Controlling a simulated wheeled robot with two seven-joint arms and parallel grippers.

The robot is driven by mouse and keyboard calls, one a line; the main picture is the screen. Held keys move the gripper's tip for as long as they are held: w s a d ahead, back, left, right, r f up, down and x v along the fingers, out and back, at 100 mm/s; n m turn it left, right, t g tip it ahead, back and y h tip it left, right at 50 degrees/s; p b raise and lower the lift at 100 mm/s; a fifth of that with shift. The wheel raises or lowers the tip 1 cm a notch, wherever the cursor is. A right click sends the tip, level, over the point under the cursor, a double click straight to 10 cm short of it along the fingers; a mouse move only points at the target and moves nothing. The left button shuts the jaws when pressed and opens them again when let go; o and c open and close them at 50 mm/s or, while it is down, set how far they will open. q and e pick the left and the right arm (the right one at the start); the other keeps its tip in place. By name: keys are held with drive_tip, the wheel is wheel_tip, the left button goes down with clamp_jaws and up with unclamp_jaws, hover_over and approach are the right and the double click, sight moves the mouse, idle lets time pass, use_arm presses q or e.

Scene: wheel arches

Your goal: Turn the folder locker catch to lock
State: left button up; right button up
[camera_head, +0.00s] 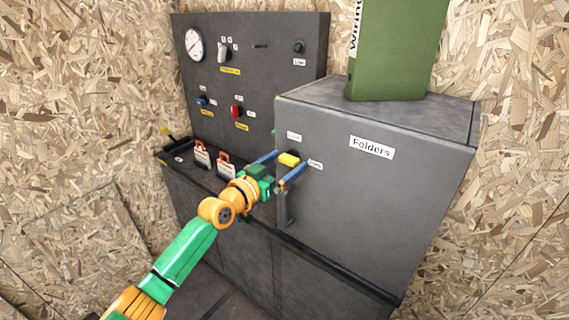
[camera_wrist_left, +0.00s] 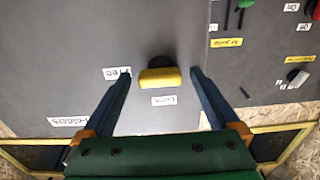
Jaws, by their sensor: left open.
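The grey folder locker (camera_head: 370,200) stands at the right with a "Folders" label (camera_head: 371,147) on its front. Its yellow catch (camera_head: 288,159) sits on a dark round base near the door's left edge; it also shows in the left wrist view (camera_wrist_left: 160,78). The bar lies level in the wrist view, with the "Free" label (camera_wrist_left: 117,73) off one end and the "Lock" label (camera_wrist_left: 164,100) beside its long side. My left gripper (camera_head: 290,157) is open, its blue fingers on either side of the catch, with visible gaps in the wrist view. My right gripper is not in view.
A dark handle (camera_head: 288,208) is on the door below the catch. A green binder (camera_head: 397,50) stands on the locker. A panel with a gauge (camera_head: 194,44), knobs and a red switch (camera_head: 237,112) is at left.

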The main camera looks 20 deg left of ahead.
use_arm(q)
drive_tip(key=c, duration=1.4)
drive_tip(key=shift+n, duration=0.4)
drive_tip(key=n, duration=0.3)
drive_tip(key=shift+n, duration=0.4)
drive_tip(key=n+p, duration=0.1)
drive_tip(key=n, duration=0.3)
drive_tip(key=shift+r+n, duration=0.1)
drive_tip(key=shift+n, duration=0.2)
drive_tip(key=n+p, duration=0.1)
drive_tip(key=n, duration=0.3)
drive_tip(key=n+p, duration=0.1)
drive_tip(key=n, duration=0.3)
drive_tip(key=shift+a, duration=0.1)
drive_tip(key=shift+n, duration=0.5)
